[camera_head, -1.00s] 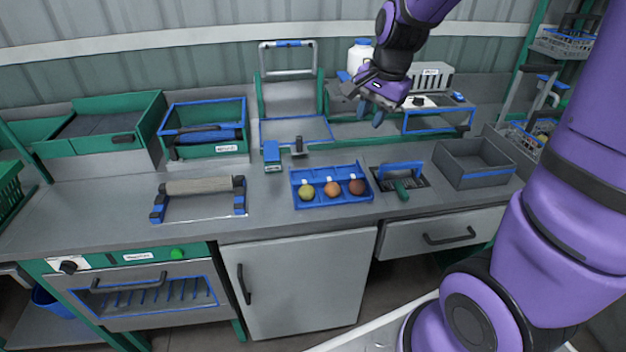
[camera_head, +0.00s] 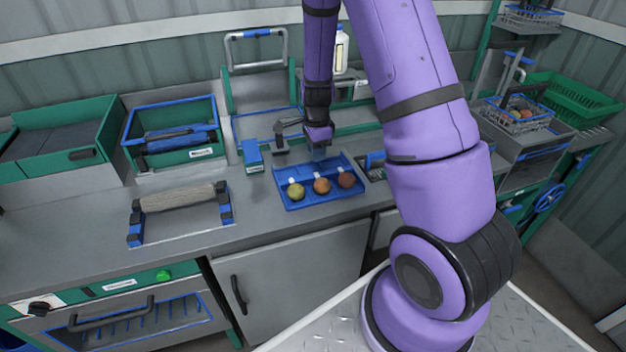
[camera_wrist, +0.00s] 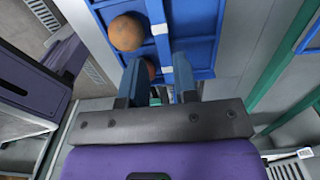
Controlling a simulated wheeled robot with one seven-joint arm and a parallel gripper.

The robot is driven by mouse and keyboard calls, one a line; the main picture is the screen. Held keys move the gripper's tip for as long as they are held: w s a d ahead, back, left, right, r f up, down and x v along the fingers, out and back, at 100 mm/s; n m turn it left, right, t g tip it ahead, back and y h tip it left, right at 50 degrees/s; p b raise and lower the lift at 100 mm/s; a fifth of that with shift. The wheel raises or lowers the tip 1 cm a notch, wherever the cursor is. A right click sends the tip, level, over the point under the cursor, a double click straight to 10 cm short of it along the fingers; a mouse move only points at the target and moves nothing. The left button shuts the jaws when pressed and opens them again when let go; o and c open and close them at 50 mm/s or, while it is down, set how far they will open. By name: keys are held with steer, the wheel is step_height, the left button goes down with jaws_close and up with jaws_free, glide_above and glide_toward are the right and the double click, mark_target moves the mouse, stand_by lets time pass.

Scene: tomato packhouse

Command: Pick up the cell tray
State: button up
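The cell tray (camera_head: 328,198) is a shallow blue tray on the grey counter. It holds a yellow-green tomato (camera_head: 296,191), an orange one (camera_head: 321,186) and a darker red one (camera_head: 346,180) in a row, with small white tags behind them. My gripper (camera_head: 319,153) points down at the tray's back edge. In the wrist view the tray (camera_wrist: 205,38) lies just beyond my fingers (camera_wrist: 160,82), which are apart, with tray parts and a partly hidden tomato showing between them. I cannot tell whether the fingers touch the tray.
A blue-handled tool (camera_head: 375,162) sits right of the tray, partly behind my arm. A blue block-like fixture (camera_head: 252,155) stands left of it. A roller frame (camera_head: 180,198) and a green bin (camera_head: 172,163) are further left. Bare counter lies in front of the roller frame.

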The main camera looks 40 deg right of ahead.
mark_target(317, 175)
steer(key=shift+f, duration=4.35)
steer(key=shift+f, duration=0.25)
steer(key=shift+c, duration=0.2)
jaws_close()
